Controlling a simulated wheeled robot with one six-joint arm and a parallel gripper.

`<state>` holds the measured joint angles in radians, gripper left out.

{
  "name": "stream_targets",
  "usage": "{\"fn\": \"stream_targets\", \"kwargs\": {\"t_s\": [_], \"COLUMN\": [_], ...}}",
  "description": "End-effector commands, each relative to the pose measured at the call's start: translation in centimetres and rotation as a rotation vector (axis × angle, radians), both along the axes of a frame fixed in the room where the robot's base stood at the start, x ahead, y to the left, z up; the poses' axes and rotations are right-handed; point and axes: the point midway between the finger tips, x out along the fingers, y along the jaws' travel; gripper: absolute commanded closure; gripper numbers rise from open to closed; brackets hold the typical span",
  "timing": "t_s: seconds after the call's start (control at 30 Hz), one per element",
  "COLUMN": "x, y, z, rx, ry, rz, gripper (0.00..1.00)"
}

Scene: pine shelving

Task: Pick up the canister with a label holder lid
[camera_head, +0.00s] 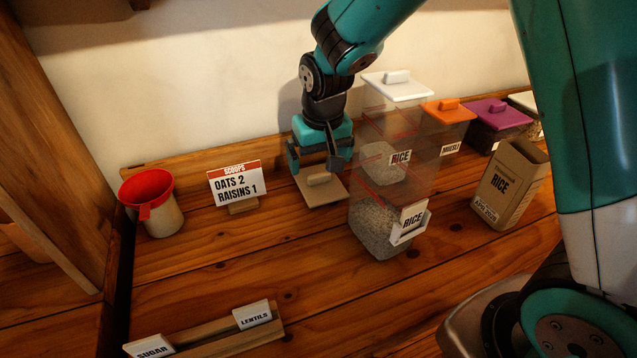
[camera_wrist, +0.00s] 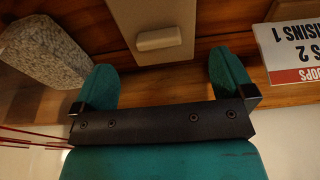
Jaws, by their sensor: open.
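A tan flat lid (camera_head: 309,195) with a raised handle (camera_head: 319,179) lies on the wooden shelf, left of the clear canister. My gripper (camera_head: 314,165) is open and empty, pointing down just above this lid. In the wrist view, the lid (camera_wrist: 120,18) and its handle (camera_wrist: 163,38) lie beyond my spread fingers (camera_wrist: 162,65). The clear canister (camera_head: 366,222) is part filled with rice and has a RICE label in a white holder (camera_head: 411,226) on its front. No lid is clearly visible on it. Its rice also shows in the wrist view (camera_wrist: 45,50).
Behind stand canisters with white (camera_head: 397,86), orange (camera_head: 447,110) and purple (camera_head: 497,113) lids. A RICE carton (camera_head: 508,187) is right. A SCOOPS sign (camera_head: 235,182) and red-rimmed cup (camera_head: 160,212) stand left. A label rack (camera_head: 225,338) lies in front. The shelf's centre front is clear.

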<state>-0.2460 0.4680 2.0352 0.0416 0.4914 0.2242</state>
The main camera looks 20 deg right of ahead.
Motion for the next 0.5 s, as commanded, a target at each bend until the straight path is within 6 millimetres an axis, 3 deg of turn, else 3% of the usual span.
{"fn": "stream_targets", "kwargs": {"t_s": [0.3,0.5], "x": [0.1,0.3], "y": [-0.1,-0.1], "z": [-4.4,-5.1], "rx": [0.000,0.001], "ry": [0.004,0.000], "rz": [0.000,0.000], "gripper": [0.00,0.00]}}
